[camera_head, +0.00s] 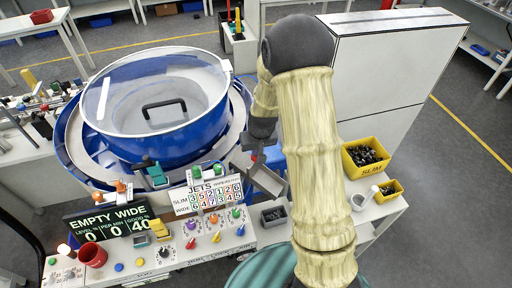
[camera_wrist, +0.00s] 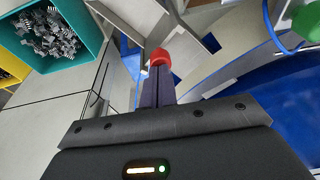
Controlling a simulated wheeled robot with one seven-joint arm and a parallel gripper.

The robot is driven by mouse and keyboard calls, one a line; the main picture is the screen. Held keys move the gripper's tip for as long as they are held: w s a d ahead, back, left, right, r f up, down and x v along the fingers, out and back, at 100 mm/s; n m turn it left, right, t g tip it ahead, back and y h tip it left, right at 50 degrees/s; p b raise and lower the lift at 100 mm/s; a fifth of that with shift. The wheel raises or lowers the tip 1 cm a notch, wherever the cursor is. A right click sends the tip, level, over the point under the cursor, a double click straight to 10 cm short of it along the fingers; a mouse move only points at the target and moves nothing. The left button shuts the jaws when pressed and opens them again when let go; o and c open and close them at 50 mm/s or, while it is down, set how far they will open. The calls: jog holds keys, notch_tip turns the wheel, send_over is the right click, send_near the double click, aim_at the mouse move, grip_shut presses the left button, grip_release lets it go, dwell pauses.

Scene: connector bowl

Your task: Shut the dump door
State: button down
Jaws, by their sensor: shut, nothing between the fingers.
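My gripper (camera_head: 258,148) is at the right side of the blue bowl (camera_head: 165,140), pointing down. In the wrist view its dark fingers (camera_wrist: 158,90) are shut together and empty. A red knob (camera_wrist: 160,57) shows right at the fingertips; it looks close or touching, but I cannot tell which. Grey metal plates (camera_wrist: 203,28) stand around the knob. In the head view a tilted grey metal chute (camera_head: 266,180) sits just below the gripper, beside the bowl. Which plate is the dump door, and how far open it is, I cannot tell clearly.
A clear lid with a black handle (camera_head: 165,106) covers the bowl. In front stand a JETS panel (camera_head: 208,196) and an EMPTY WIDE display (camera_head: 110,222). A tall grey cabinet (camera_head: 385,80) stands behind my arm.

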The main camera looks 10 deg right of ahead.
notch_tip(320, 180, down, 2)
jog(key=shift+b, duration=0.45)
jog(key=shift+s, duration=0.25)
jog(key=shift+f, duration=0.1)
jog(key=r+p, duration=0.2)
jog(key=r, duration=0.1)
jog(key=r+p, duration=0.1)
jog(key=r, duration=0.1)
jog(key=shift+w+d+r, duration=0.1)
jog(key=shift+w, duration=0.2)
jog(key=b+v, duration=0.2)
jog(key=v, duration=0.7)
jog(key=shift+r+b, duration=0.25)
jog(key=shift+b, duration=0.15)
jog(key=shift+s, duration=0.15)
